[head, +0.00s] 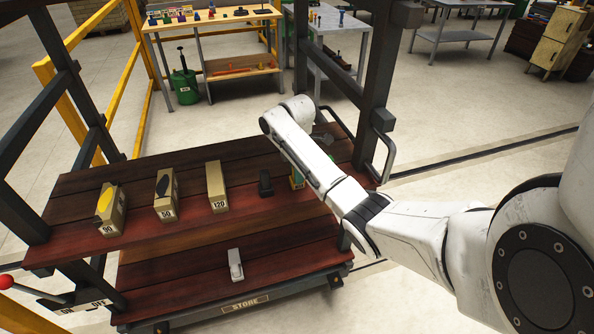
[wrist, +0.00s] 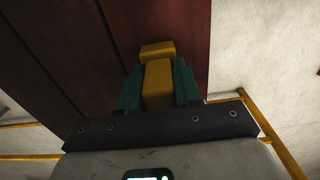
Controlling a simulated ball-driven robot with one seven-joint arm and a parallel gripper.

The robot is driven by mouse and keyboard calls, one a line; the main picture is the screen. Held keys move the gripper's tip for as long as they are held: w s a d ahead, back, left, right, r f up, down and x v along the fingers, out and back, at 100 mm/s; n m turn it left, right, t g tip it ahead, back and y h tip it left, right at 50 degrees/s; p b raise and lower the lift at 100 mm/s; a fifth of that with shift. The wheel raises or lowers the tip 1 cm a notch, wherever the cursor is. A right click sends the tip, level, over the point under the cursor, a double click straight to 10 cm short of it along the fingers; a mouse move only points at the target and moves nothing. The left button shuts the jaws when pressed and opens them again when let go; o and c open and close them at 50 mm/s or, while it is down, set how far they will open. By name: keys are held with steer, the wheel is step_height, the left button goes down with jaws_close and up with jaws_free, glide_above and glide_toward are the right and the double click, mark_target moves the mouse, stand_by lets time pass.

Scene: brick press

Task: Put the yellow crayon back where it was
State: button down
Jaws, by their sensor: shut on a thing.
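In the wrist view, my gripper (wrist: 158,70) has its two green fingers closed on a yellow blocky piece (wrist: 158,86), which I take to be the yellow crayon. A wider yellow end (wrist: 157,50) shows just beyond the fingertips, over dark red boards. In the head view, my gripper (head: 297,179) is at the right end of the upper shelf, mostly hidden behind my white arm. Only a bit of green and yellow shows there. I cannot tell whether the held piece touches the boards.
On the upper shelf (head: 140,178) stand tan boxes marked 90 (head: 113,214), 50 (head: 166,204) and 120 (head: 216,191). A small black block (head: 265,183) is left of my gripper. A white object (head: 235,264) lies on the lower shelf. Dark posts (head: 372,95) frame the right side.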

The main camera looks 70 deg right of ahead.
steer(key=c, duration=0.8)
jaws_free()
steer(key=shift+f, duration=0.1)
steer(key=shift+r, duration=0.6)
step_height(320, 180, up, 9)
steer(key=p, duration=0.3)
steer(key=shift+r, duration=0.2)
steer(key=shift+r+p, duration=0.85)
steer(key=shift+p, duration=0.2)
